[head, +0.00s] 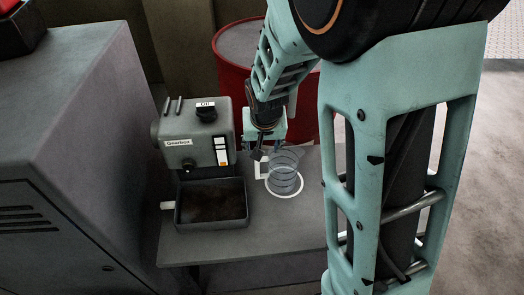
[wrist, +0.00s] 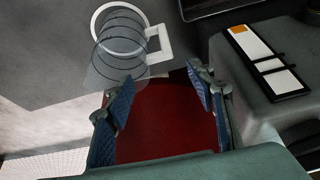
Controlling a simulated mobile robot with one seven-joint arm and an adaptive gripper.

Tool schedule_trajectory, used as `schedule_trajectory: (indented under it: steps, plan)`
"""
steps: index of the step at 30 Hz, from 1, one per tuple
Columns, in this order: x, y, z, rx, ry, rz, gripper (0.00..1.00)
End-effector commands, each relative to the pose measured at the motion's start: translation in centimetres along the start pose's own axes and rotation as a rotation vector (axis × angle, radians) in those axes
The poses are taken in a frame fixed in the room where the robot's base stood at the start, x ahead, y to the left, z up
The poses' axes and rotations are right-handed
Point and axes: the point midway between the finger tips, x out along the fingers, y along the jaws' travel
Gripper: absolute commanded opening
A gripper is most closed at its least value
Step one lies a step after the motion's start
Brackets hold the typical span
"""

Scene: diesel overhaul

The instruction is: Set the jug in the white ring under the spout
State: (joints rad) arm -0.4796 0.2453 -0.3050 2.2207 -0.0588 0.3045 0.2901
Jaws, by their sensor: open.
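The clear jug (head: 284,170) with dark bands stands on the bench, seemingly upright. Its base appears inside the white ring (head: 301,189), which shows around it. In the wrist view the jug (wrist: 121,57) and the ring (wrist: 97,17) overlap at upper left. A white square outline (wrist: 164,45) adjoins the jug; I cannot tell whether it is a handle or a bench mark. My gripper (head: 263,150) is open, just behind the jug. In the wrist view its fingers (wrist: 162,96) are apart with nothing between them, and the jug lies beyond the fingertips. No spout is clearly visible above the ring.
The grey gearbox unit (head: 190,137) stands left of the jug, with a dark tray (head: 211,222) in front of it. A red drum (head: 229,75) stands behind the bench. A large grey cabinet (head: 80,130) fills the left. Bare bench (head: 270,232) lies in front of the jug.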

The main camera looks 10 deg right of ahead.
Motion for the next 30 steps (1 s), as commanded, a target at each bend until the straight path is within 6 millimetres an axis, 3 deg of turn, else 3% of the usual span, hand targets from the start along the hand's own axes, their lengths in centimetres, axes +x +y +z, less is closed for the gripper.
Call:
schedule_trajectory:
  steps: [3, 9, 30]
  plan:
    - [-2.1, -0.1, -0.1, -0.001, 0.004, -0.003, 0.5]
    - [-4.1, 0.0, -0.1, 0.0, 0.002, -0.001, 0.5]
    - [-4.6, -0.4, 0.1, -0.014, -0.005, 0.001, 0.5]
